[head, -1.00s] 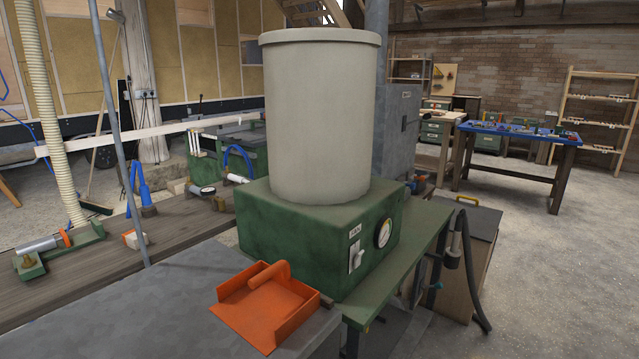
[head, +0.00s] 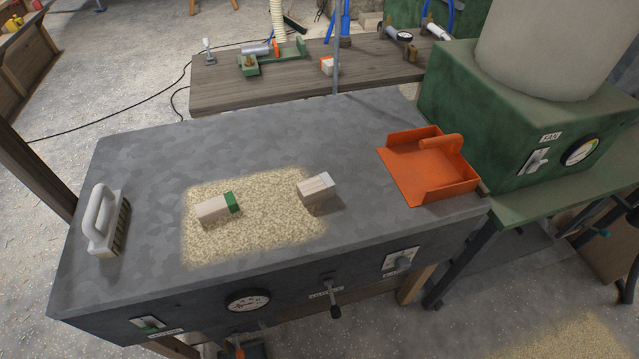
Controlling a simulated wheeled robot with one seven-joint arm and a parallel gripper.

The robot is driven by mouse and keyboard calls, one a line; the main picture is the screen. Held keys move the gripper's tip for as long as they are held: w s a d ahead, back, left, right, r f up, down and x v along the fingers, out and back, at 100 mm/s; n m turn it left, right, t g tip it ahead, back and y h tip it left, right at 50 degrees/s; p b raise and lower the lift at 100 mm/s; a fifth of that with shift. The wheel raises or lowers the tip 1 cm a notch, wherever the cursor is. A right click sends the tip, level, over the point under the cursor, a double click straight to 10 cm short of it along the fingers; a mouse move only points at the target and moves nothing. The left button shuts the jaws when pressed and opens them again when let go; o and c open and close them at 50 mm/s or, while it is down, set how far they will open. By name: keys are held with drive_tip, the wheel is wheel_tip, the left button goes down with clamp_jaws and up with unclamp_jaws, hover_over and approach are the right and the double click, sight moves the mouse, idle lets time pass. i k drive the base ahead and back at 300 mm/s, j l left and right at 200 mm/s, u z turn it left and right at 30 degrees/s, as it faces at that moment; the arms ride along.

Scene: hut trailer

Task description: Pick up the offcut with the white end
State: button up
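Two short wooden offcuts lie on a patch of sawdust on the grey metal bench top (head: 250,135). The offcut with the white end (head: 314,190) lies at the right edge of the sawdust; its pale end faces right. The offcut with the green end (head: 215,209) lies to its left, apart from it. My gripper is not in view.
An orange dustpan (head: 428,172) sits at the bench's right end, a white-handled brush (head: 105,222) at its left. Behind is a wooden bench (head: 290,84) with an orange-ended block (head: 327,66) and tools. A green machine (head: 480,110) stands right. The bench's back middle is clear.

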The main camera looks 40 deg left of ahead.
sight(314, 190)
drive_tip(key=i+l+u, duration=0.1)
drive_tip(key=i+l, duration=0.25)
drive_tip(key=i, duration=0.2)
drive_tip(key=i+l+u, duration=0.15)
drive_tip(key=i+l, duration=0.3)
drive_tip(key=u, duration=1.45)
drive_tip(key=i+l, duration=0.05)
